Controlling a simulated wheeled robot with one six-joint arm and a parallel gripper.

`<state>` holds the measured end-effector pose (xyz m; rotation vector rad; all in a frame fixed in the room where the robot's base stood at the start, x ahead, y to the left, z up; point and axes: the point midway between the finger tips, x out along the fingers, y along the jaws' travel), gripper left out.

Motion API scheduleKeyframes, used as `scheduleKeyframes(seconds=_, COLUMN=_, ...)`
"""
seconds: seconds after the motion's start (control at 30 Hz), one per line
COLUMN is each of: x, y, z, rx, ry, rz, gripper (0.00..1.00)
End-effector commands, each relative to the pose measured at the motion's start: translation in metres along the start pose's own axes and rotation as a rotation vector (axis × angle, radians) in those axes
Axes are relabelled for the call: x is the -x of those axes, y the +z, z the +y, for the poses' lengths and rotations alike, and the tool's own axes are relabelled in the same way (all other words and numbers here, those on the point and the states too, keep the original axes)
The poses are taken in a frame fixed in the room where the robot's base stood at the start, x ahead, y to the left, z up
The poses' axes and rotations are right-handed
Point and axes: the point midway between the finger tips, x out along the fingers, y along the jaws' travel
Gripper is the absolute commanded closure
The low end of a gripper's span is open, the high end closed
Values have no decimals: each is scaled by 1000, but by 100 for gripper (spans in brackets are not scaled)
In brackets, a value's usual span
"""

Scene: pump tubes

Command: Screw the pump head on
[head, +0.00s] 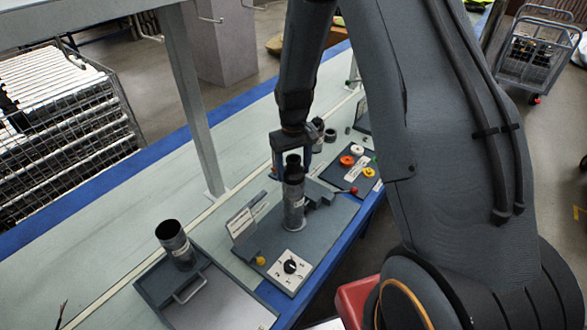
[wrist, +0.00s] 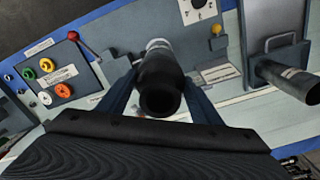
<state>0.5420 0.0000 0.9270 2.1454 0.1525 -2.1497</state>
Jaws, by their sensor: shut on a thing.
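A grey pump tube (head: 294,208) stands upright in the fixture on the dark work board (head: 331,232). The black pump head (head: 293,172) is at the tube's top, in line with it. My gripper (head: 291,160) comes from above, with its fingers on either side of the pump head. In the wrist view, the black pump head (wrist: 160,75) lies between the two fingers of my gripper (wrist: 160,88), its open end facing the camera. The grey tube (wrist: 157,44) shows just beyond it. I cannot tell how far the thread is engaged.
A second tube (head: 173,243) stands on a tray (head: 150,285) at the left. A dial box (head: 289,270) and a sign (head: 241,226) are on the board. A red-knobbed lever (head: 353,190) and a panel of coloured buttons (head: 338,174) are at the right.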

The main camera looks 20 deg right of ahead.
Motion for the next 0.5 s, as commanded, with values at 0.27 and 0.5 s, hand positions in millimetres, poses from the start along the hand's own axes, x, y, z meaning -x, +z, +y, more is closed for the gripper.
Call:
scheduleKeyframes(seconds=0.27, x=1, y=0, z=0, rx=1, ry=0, rz=1, gripper=32)
scheduleKeyframes(seconds=0.5, x=0, y=0, z=0, rx=2, ry=0, rz=1, gripper=32)
